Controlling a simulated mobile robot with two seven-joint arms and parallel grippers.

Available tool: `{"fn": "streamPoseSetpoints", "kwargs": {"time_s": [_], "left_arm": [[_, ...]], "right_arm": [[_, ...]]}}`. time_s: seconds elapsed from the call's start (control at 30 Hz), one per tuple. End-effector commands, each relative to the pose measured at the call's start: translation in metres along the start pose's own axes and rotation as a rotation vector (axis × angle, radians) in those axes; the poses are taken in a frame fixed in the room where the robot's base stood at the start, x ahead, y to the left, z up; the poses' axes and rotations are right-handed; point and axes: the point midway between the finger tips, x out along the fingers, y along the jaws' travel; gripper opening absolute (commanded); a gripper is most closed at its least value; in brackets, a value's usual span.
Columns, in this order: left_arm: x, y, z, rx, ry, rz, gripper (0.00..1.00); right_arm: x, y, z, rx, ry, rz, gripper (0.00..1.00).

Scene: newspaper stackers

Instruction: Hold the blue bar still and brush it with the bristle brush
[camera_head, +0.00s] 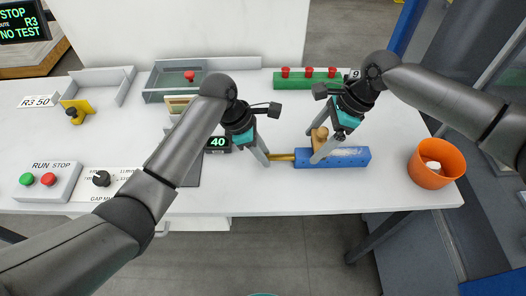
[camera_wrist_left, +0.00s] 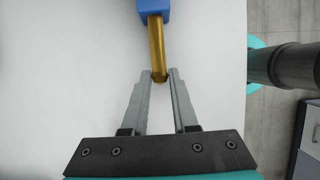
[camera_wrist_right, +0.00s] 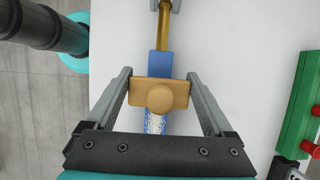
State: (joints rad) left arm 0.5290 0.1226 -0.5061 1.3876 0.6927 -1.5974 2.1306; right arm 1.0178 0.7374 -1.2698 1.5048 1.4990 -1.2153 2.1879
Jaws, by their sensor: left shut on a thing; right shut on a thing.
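The blue bar (camera_head: 345,159) lies flat near the table's front edge. A brass rod (camera_head: 281,157) sticks out of its left end. My left gripper (camera_head: 266,160) is shut on this rod; the left wrist view shows the rod's tip (camera_wrist_left: 157,55) between the fingers. The wooden bristle brush (camera_head: 318,136), with a round knob, is on the bar, and my right gripper (camera_head: 321,154) is shut on it. In the right wrist view the brush (camera_wrist_right: 160,97) spans the bar crosswise. White speckles mark the bar's top (camera_wrist_right: 155,125) beyond it. The bristles are hidden.
An orange bowl (camera_head: 428,176) with a white item stands right of the bar. A green block with red knobs (camera_head: 307,82) is behind. A 40 display (camera_head: 217,143) stands near my left gripper. A run/stop box (camera_head: 47,183) is at the left.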

Motion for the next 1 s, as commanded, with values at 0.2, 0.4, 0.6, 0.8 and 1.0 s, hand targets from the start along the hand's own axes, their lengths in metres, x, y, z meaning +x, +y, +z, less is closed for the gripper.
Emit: {"fn": "streamPoseSetpoints", "kwargs": {"time_s": [0.2,0.4,0.6,0.8,1.0], "left_arm": [[-0.0004,0.0003,0.0003,0.000,-0.001,0.001,0.00],[-0.0004,0.0003,0.0003,0.000,-0.001,0.001,0.00],[-0.0004,0.0003,0.0003,0.000,-0.001,0.001,0.00],[-0.0004,0.0003,0.0003,0.000,-0.001,0.001,0.00],[-0.0004,0.0003,0.0003,0.000,-0.001,0.001,0.00]], "right_arm": [[-0.0002,-0.0001,0.0002,0.000,0.000,0.000,0.29],[-0.0002,-0.0002,0.0002,0.000,0.000,0.000,0.29],[0.0002,-0.0001,0.0000,0.000,0.000,0.000,0.29],[0.0031,-0.0002,-0.0010,0.000,-0.001,0.000,0.29],[0.0070,-0.0001,-0.0029,0.001,-0.001,0.000,0.29]]}}
